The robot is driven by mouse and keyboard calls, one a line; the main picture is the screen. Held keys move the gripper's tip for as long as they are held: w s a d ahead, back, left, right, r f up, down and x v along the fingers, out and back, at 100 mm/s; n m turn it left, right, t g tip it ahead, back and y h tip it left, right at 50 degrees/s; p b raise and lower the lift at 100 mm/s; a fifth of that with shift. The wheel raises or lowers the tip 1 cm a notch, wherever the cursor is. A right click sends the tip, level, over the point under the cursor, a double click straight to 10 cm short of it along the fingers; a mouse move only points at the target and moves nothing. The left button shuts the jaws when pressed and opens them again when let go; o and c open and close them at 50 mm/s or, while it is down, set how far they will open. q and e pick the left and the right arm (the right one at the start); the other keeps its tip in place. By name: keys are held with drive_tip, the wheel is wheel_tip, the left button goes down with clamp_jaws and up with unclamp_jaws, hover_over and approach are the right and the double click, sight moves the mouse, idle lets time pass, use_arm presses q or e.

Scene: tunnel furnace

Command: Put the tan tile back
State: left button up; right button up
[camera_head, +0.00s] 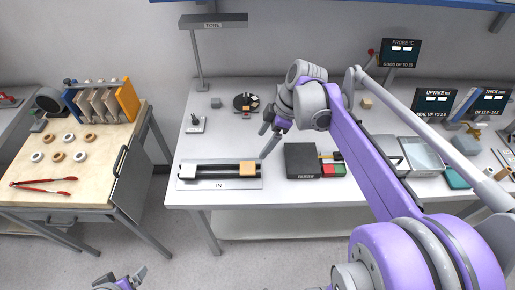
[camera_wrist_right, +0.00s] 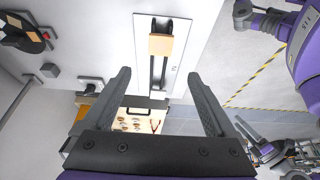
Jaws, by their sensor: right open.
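A tan tile (camera_head: 248,169) sits at the right end of the dark twin rails on a flat plate (camera_head: 222,186) at the front of the white bench. It also shows in the right wrist view (camera_wrist_right: 160,45), lying across the rails. My right gripper (camera_head: 265,142) is open and empty, above and behind the plate, apart from the tile. In the right wrist view its fingers (camera_wrist_right: 157,85) are spread with nothing between them. My left gripper (camera_head: 122,276) is low at the bottom left, its fingers apart and empty.
A dark box (camera_head: 302,160) stands right of the plate, beside red and green blocks (camera_head: 333,169). A lamp (camera_head: 213,21) rises behind. A wooden table (camera_head: 95,170) at left holds a tile rack (camera_head: 128,100), several rings and red tongs (camera_head: 45,184). A floor gap separates the tables.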

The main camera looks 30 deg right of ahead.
drive_tip(key=s+a+f+m+t+h, duration=0.3)
drive_tip(key=s+a+f+m, duration=0.5)
drive_tip(key=s+a+m, duration=0.3)
drive_tip(key=shift+s+f+m+h, duration=0.2)
drive_tip(key=shift+s+m+h, duration=0.1)
drive_tip(key=shift+s+h, duration=0.2)
idle(0.6)
